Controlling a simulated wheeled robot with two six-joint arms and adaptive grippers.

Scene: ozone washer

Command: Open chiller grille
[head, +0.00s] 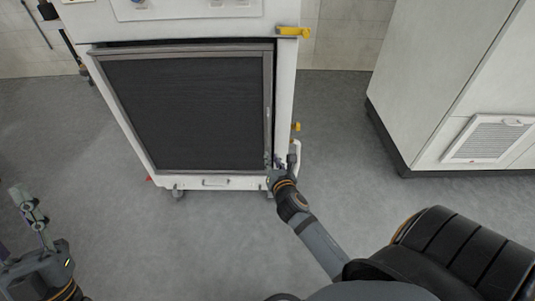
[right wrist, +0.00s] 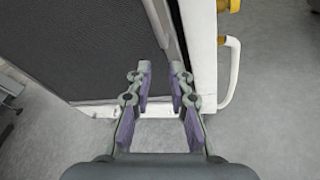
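The chiller grille (head: 190,110) is a dark mesh panel in a grey frame on the front of the white cabinet. It looks shut or nearly so; a dark line runs along its top edge. My right gripper (head: 270,163) is at the grille's lower right corner. In the right wrist view, the right gripper (right wrist: 161,72) is open, its two fingers apart. The grille's frame edge (right wrist: 158,28) runs up to the gap between the fingertips; I cannot tell if they touch it. My left gripper (head: 28,207) is at the lower left, away from the cabinet; its opening is unclear.
The white cabinet (head: 285,90) has a yellow valve handle (head: 293,32) at upper right and a white pipe (right wrist: 232,72) low on its right side. A white unit with a vent (head: 488,138) stands to the right. The grey floor in front is clear.

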